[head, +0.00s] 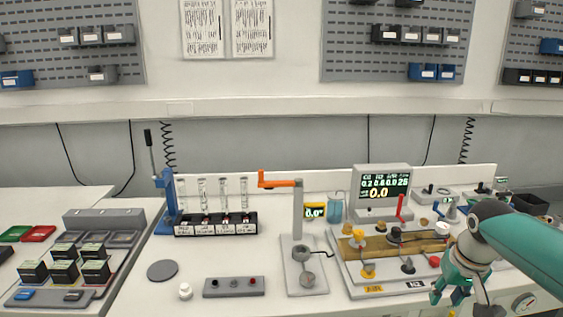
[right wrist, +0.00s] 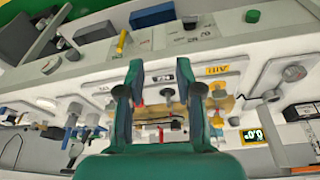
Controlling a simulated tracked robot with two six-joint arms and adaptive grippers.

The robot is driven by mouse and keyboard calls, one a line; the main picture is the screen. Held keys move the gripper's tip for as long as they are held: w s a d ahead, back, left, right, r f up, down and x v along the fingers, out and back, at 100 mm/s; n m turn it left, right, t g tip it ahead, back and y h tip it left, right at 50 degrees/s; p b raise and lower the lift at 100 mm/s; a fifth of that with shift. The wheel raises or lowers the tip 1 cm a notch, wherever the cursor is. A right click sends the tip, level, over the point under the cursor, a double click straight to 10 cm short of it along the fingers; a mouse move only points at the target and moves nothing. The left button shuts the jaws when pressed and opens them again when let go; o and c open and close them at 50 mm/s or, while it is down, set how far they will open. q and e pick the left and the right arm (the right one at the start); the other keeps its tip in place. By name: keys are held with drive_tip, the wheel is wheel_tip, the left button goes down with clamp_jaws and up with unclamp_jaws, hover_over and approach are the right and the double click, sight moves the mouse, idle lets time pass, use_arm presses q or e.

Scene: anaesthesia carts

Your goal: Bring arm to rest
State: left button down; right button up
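My right arm (head: 520,245) comes in from the right in the head view. Its teal gripper (head: 449,294) points down at the front right edge of the bench, in front of the anaesthesia panel (head: 345,268). In the right wrist view the two fingers of the gripper (right wrist: 160,78) stand apart with nothing held between them. The panel's knobs and labels show beyond the fingers there. My left gripper is in neither view.
A monitor (head: 382,185) stands behind the panel. A grey post with an orange arm (head: 280,183), a vial rack (head: 215,229) and a blue lever press (head: 167,195) stand to the left. A stepped tray (head: 128,250) holds dark boxes. The bench front centre-left has some free room.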

drive_tip(key=s+a+f+g+y+p, duration=0.15)
drive_tip(key=s+a+f, duration=0.25)
drive_tip(key=f, duration=0.4)
drive_tip(key=s+a+f+n+g+p, duration=0.1)
drive_tip(key=s+a+f+g, duration=0.2)
drive_tip(key=f, duration=0.5)
drive_tip(key=s+a+f+g+y+p, duration=0.1)
drive_tip(key=s+a+f, duration=0.35)
drive_tip(key=f, duration=0.35)
drive_tip(key=s+a+f+m+t+y, duration=0.1)
drive_tip(key=s+a+f+t+y, duration=0.1)
drive_tip(key=s+a+f, duration=0.7)
drive_tip(key=shift+s+a+f+t+p, duration=0.5)
drive_tip(key=shift+s+a, duration=0.3)
drive_tip(key=shift+s, duration=1.35)
drive_tip(key=shift+r, duration=0.1)
drive_tip(key=shift+o, duration=0.6)
